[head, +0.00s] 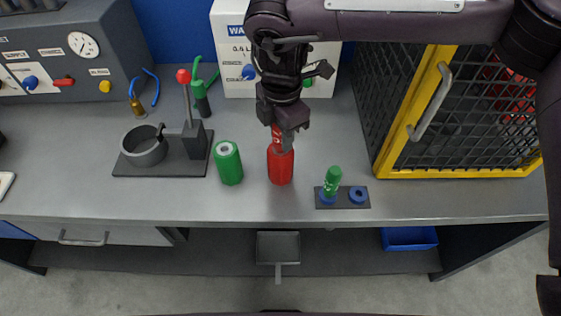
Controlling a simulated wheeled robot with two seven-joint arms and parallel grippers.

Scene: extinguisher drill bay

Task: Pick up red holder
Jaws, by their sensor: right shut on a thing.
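My right gripper (283,142) comes down from above and is shut on a small red piece (276,136), which looks like the red holder. The jaws partly hide this piece. Directly below it a red cylinder (280,168) stands upright on the bench. The piece's lower end overlaps the cylinder's top in the head view; I cannot tell if they touch. A small dark stand (343,204) to the right has two blue rings. A green piece (332,181) stands on its left ring, and the right ring (358,194) is empty. My left gripper is not in view.
A green cylinder (228,163) stands left of the red one. Further left is a dark fixture (160,168) with a cup and red-knobbed lever. A yellow-framed mesh cage (455,172) stands at right, a white box (232,85) behind. The bench front (260,207) is clear.

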